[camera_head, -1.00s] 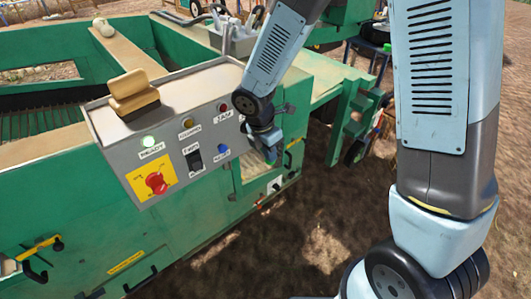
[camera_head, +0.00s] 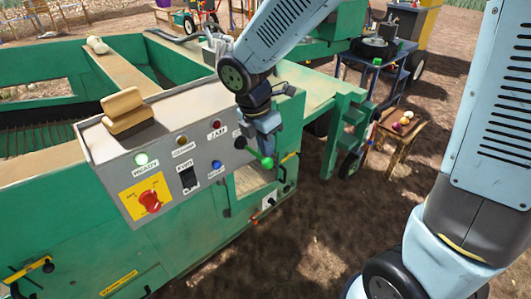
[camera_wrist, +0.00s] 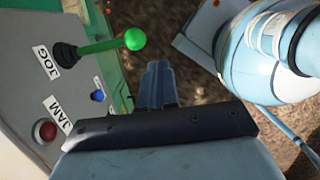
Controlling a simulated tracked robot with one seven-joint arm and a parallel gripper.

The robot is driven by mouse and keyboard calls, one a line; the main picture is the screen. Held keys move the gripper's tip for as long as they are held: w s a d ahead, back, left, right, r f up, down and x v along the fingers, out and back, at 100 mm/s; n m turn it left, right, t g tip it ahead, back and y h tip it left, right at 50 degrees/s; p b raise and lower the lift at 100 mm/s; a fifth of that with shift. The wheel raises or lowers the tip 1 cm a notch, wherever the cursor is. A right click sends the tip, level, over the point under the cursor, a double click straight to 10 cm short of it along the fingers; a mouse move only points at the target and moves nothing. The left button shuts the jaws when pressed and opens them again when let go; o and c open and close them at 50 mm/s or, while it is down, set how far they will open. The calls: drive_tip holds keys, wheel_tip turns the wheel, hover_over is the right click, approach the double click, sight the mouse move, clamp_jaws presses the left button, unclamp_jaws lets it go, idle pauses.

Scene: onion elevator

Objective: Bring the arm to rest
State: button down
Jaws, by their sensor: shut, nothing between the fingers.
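My gripper (camera_head: 264,143) is shut and empty at the right end of the grey control panel (camera_head: 165,140). In the wrist view, my gripper (camera_wrist: 158,68) shows its fingers together, pointing past the panel's edge. The green-knobbed JOG lever (camera_head: 267,162) sticks out from the panel just below my gripper in the head view. In the wrist view the JOG lever (camera_wrist: 135,39) lies left of the fingers, with a visible gap. My arm comes down from the top of the head view, bent at the wrist.
A red knob (camera_head: 150,200) sits on a yellow plate. A small table (camera_head: 396,135) with onions stands at right. Bare soil (camera_head: 320,215) lies open in front of the machine.

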drive_tip(key=shift+s+r, duration=0.2)
drive_tip(key=shift+r, duration=0.3)
drive_tip(key=s+d+r+m+t+y, duration=0.1)
drive_tip(key=d+r+m+t, duration=0.1)
drive_tip(key=d+r+m, duration=1)
drive_tip(key=s+d+r+m+t, duration=0.1)
drive_tip(key=s+d+r+m, duration=0.1)
drive_tip(key=s+d+m, duration=0.2)
drive_tip(key=s+d+r+m+t+y, duration=0.1)
drive_tip(key=s+d+m, duration=0.3)
drive_tip(key=d+m, duration=0.4)
drive_tip(key=r+m, duration=0.1)
drive_tip(key=m, duration=0.1)
drive_tip(key=shift+d+m+t, duration=0.25)
drive_tip(key=shift+m+t, duration=0.05)
drive_tip(key=shift+m, duration=0.1)
idle(0.3)
